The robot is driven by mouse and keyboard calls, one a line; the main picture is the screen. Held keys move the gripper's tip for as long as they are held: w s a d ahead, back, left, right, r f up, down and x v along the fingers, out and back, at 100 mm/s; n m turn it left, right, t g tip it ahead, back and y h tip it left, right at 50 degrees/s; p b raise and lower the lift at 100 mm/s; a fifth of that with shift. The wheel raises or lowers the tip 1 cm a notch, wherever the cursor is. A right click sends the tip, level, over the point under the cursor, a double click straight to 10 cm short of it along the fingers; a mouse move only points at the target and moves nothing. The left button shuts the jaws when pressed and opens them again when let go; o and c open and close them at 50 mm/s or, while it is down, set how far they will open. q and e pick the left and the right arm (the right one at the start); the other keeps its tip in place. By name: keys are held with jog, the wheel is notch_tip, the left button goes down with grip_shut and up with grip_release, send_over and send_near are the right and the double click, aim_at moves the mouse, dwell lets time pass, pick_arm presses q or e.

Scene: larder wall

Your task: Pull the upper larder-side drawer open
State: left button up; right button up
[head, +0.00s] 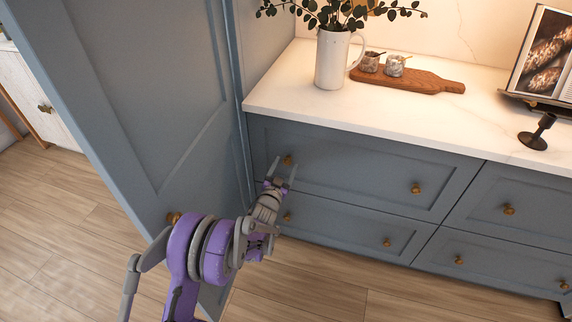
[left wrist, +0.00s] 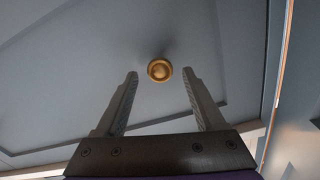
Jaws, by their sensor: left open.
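The upper larder-side drawer (head: 350,165) is a blue-grey panel under the white worktop, beside the tall larder door. Its front looks flush with its neighbours. It has two brass knobs, a left one (head: 287,160) and a right one (head: 415,189). My left gripper (head: 281,172) is open just in front of the left knob. In the left wrist view a brass knob (left wrist: 160,70) sits just beyond the fingertips and between their lines, with the gripper (left wrist: 160,85) apart from it. The right gripper is not in view.
The tall blue-grey larder door (head: 150,100) stands close on the left of my arm. A lower drawer (head: 345,228) lies beneath, with more drawers to the right. A white jug (head: 332,60), a wooden board (head: 430,83) and a book stand (head: 537,132) are on the worktop (head: 290,90).

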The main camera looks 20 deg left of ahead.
pick_arm(q)
jog(key=shift+w, duration=0.75)
grip_shut()
dwell(0.9)
